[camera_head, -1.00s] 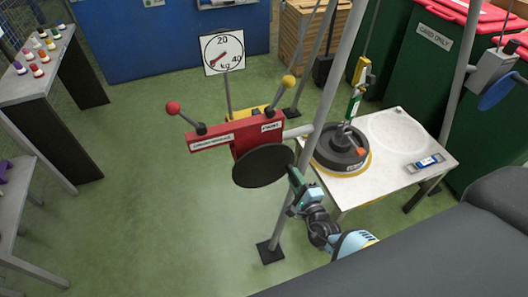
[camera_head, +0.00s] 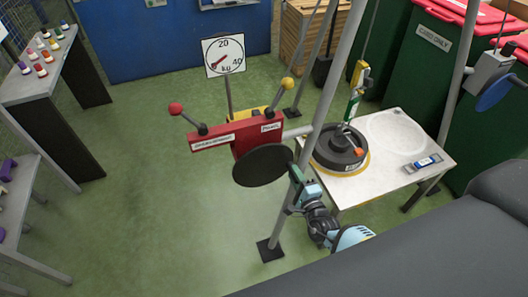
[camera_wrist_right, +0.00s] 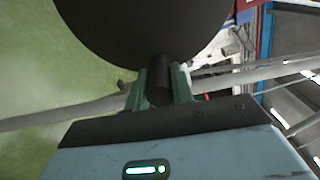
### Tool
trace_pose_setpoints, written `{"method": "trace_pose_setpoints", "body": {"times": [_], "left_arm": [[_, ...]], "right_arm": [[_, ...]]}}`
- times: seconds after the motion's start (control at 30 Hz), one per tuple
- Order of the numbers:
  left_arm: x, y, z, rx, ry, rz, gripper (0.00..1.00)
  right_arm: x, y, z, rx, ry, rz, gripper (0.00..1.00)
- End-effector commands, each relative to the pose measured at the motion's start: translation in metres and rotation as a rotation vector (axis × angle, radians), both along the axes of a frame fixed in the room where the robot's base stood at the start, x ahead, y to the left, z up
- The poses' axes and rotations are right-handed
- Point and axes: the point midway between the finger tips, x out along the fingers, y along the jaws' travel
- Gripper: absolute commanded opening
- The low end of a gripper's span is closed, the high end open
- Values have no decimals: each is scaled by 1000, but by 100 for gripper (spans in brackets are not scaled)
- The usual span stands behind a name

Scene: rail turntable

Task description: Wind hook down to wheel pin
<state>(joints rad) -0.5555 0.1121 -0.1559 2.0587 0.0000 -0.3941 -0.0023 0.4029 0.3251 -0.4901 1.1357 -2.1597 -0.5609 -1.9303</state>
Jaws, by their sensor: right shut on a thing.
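The crank disc (camera_head: 263,166) is dark and round, on the front of the red winch box (camera_head: 262,133). My right gripper (camera_head: 297,175) is at the disc's right edge. In the right wrist view its green fingers are shut on the black crank handle (camera_wrist_right: 159,82), under the disc. The yellow hook block (camera_head: 360,75) hangs on a cable, with a green piece and the hook (camera_head: 346,122) below it. The hook is over the middle of the dark wheel (camera_head: 335,158); I cannot tell whether it touches the wheel pin. My left gripper is not in view.
The wheel lies on a white table (camera_head: 397,184), which also holds a small blue-and-white level (camera_head: 424,162). A grey post (camera_head: 303,157) stands close beside my right gripper. A dial (camera_head: 223,55) stands behind the winch.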

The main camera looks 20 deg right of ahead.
Motion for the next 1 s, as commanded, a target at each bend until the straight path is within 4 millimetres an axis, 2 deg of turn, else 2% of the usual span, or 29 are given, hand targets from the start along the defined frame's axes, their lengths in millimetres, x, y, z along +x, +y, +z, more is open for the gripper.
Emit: {"method": "trace_pose_setpoints", "body": {"times": [0.03, 0.2, 0.63, 0.67, 0.7, 0.9, 1.0], "left_arm": [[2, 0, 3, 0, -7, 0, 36], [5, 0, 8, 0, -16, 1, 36], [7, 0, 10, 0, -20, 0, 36], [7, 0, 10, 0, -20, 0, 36], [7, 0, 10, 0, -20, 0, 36], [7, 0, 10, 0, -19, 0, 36], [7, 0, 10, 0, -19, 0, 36]], "right_arm": [[3, -1, 7, -9, -11, -3, 0], [3, -2, 10, -42, -12, -2, 0], [2, -2, 10, -66, -10, -2, 0], [2, -2, 10, -65, -10, -2, 25], [2, -2, 10, -65, -10, -2, 30], [1, -2, 8, -65, -6, -1, 55], [1, -1, 7, -65, -4, -1, 55]]}}
